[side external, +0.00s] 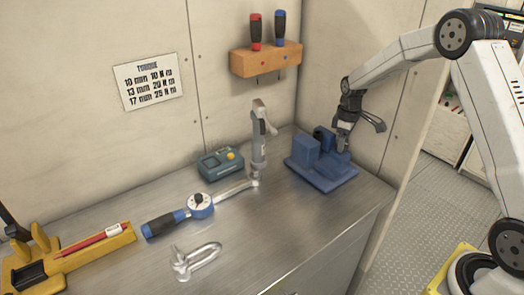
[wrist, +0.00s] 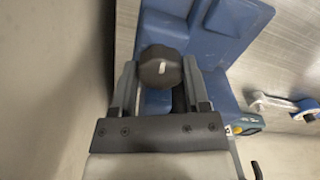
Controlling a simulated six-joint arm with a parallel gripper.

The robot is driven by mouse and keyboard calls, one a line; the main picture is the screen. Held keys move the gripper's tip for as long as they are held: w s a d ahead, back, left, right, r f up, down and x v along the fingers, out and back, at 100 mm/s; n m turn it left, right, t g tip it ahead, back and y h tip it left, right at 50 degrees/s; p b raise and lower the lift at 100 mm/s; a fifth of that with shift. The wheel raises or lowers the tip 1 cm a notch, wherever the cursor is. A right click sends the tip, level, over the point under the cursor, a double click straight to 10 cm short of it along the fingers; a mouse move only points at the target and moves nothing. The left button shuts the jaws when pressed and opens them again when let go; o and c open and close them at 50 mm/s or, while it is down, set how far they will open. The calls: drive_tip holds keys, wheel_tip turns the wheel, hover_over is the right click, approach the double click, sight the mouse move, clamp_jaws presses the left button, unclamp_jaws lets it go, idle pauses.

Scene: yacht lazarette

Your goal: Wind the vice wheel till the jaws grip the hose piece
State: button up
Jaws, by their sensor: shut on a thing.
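The blue vice (side external: 322,180) stands at the right end of the metal bench, and its blue blocks also show in the wrist view (wrist: 238,30). My gripper (side external: 343,146) reaches down over its right part. In the wrist view my gripper (wrist: 160,80) has one finger on each side of the dark, lobed vice wheel (wrist: 160,66) and is shut on it. A pale mark shows on the wheel's face. In the side view my fingers hide the wheel. A dark rounded shape (side external: 321,133) shows behind the vice blocks; I cannot tell whether it is the hose piece.
A shackle (side external: 196,260) is in front. A wooden rack (side external: 265,59) holds two screwdrivers on the wall. Walls stand close behind.

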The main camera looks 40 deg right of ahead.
drive_tip(key=m, duration=0.6)
drive_tip(key=shift+m, duration=0.4)
drive_tip(key=m, duration=0.6)
drive_tip(key=shift+a, duration=0.1)
drive_tip(key=o, duration=1.3)
drive_tip(key=shift+w+a, duration=0.1)
